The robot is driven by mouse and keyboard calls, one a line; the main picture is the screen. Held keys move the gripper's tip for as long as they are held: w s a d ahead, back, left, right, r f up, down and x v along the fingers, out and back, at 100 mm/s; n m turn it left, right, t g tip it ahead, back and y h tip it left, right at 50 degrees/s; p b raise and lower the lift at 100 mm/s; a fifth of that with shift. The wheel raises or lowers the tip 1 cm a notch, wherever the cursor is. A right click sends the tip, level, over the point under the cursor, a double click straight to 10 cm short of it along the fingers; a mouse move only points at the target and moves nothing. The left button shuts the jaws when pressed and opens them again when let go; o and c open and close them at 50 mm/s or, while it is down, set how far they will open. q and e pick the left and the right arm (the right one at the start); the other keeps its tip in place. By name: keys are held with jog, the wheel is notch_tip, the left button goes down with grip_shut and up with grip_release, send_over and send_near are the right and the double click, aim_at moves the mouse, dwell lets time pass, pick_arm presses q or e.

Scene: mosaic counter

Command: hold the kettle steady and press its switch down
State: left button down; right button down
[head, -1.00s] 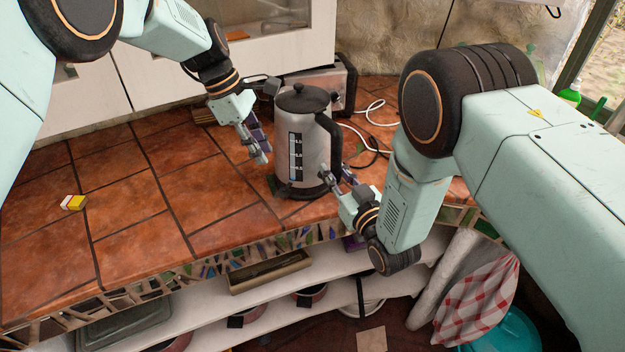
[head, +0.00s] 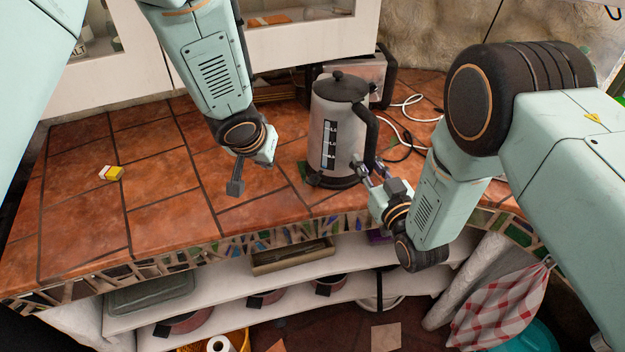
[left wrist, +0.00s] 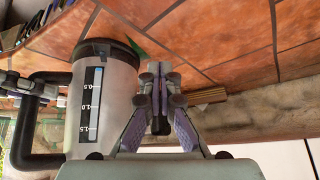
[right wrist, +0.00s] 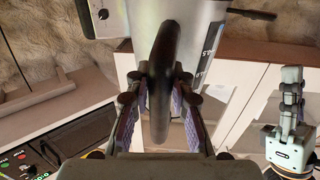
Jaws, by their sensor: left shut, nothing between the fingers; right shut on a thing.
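The silver kettle (head: 338,125) with a black lid and a dark level window stands upright on the tiled counter. My right gripper (head: 366,174) is at its right side, shut on the black handle (right wrist: 163,85). In the left wrist view the closed fingertips (left wrist: 160,78) are beside the kettle (left wrist: 105,105).
A toaster (head: 365,72) stands behind the kettle, with white and black cords (head: 402,130) to the right. A small yellow and white block (head: 111,173) lies on the left of the counter (head: 160,190). The tiles between block and kettle are mostly clear. Shelves hang below the front edge.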

aim_at(312, 181)
jog(key=shift+r, duration=0.1)
pick_arm(q)
jog(key=s+d+m+h, duration=0.2)
jog(key=d+m+h, duration=0.1)
jog(key=d+m, duration=0.2)
jog(key=shift+d+h, duration=0.3)
jog(key=shift+d, duration=0.15)
jog(key=shift+x, duration=3.4)
jog(key=shift+f, duration=0.15)
